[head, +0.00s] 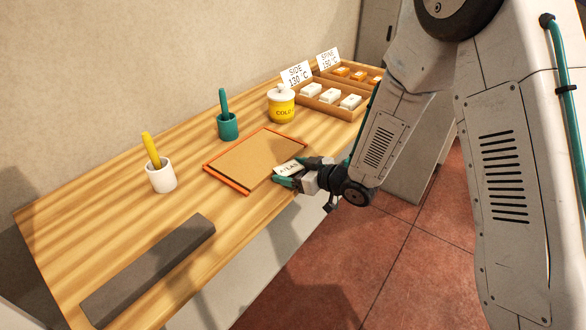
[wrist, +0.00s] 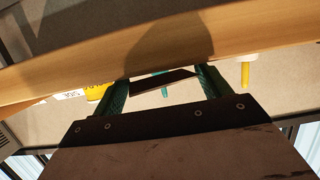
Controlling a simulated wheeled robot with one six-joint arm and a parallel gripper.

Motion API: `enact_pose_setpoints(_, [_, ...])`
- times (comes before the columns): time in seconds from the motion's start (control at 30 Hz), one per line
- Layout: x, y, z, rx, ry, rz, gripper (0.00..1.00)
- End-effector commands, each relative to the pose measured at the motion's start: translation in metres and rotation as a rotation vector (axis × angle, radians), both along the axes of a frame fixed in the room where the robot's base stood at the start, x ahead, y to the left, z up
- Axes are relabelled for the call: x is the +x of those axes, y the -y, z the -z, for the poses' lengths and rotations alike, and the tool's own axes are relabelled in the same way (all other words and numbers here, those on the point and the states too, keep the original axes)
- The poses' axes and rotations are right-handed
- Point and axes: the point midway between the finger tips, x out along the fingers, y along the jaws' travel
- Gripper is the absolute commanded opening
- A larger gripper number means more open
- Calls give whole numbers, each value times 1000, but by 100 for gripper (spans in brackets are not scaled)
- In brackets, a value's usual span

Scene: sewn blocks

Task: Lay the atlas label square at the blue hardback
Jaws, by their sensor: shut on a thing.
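A small white label lettered ATLAS (head: 288,168) is held between the teal fingers of my gripper (head: 297,171) in the head view. It is over the front right edge of an orange-framed board (head: 228,184) with a bare brown surface. In the wrist view a thin dark piece (wrist: 163,82), seen nearly edge-on, spans the fingers (wrist: 162,88). Whether the label touches the board cannot be told. No blue hardback can be made out in either view.
Trays of white blocks (head: 334,105) and orange blocks (head: 357,75) are at back right. A dark grey bar (head: 150,268) lies front left.

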Motion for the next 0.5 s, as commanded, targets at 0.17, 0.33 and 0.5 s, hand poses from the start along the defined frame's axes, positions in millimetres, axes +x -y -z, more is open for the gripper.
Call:
enact_pose_setpoints(0.17, [0,1,6,0,-1,1,55])
enact_pose_setpoints(0.33, [0,1,7,-3,-3,1,96])
enact_pose_setpoints(0.5, [-2,0,8,-4,-6,-4,99])
